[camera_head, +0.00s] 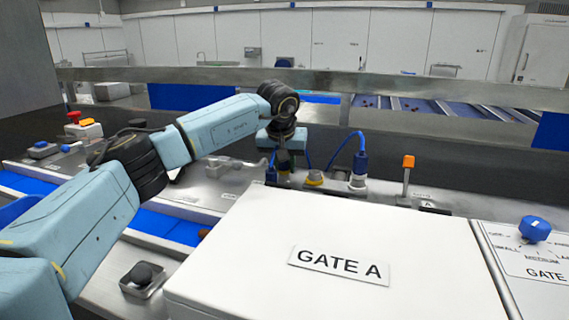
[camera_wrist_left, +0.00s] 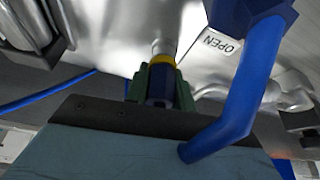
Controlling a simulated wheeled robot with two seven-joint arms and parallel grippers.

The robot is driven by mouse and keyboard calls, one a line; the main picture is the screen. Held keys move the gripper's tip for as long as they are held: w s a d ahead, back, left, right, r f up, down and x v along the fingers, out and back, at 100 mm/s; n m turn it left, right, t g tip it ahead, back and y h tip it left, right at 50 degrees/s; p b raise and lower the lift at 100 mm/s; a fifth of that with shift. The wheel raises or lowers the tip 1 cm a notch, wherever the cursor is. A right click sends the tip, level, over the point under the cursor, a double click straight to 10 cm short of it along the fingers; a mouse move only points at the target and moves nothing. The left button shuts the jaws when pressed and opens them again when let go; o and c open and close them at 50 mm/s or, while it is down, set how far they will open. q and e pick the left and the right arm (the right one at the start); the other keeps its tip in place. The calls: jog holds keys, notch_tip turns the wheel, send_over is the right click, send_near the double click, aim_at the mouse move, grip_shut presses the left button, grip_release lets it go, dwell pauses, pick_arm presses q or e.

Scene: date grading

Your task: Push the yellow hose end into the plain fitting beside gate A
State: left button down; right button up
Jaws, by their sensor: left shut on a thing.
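My left gripper (camera_head: 283,158) reaches over the metal deck behind the white GATE A box. In the left wrist view its green fingers (camera_wrist_left: 160,90) are shut on the hose end (camera_wrist_left: 160,60), a dark blue body with a yellow ring. A plain silver fitting (camera_wrist_left: 163,46) stands in line just beyond the yellow ring. The two look touching or nearly so; I cannot tell whether the end is inside. In the head view the arm and gripper partly hide this spot. My right gripper is not in view.
An orange-topped lever (camera_head: 407,170) is farther right. The white GATE A box (camera_head: 330,225) fills the front.

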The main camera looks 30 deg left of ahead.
pick_arm(q)
jog(key=c, duration=1.8)
grip_release()
jog(key=shift+c, duration=0.2)
jog(key=o, duration=1.1)
notch_tip(320, 180, up, 10)
jog(key=p, duration=0.9)
jog(key=shift+r+p, duration=0.1)
jog(key=shift+p, duration=0.3)
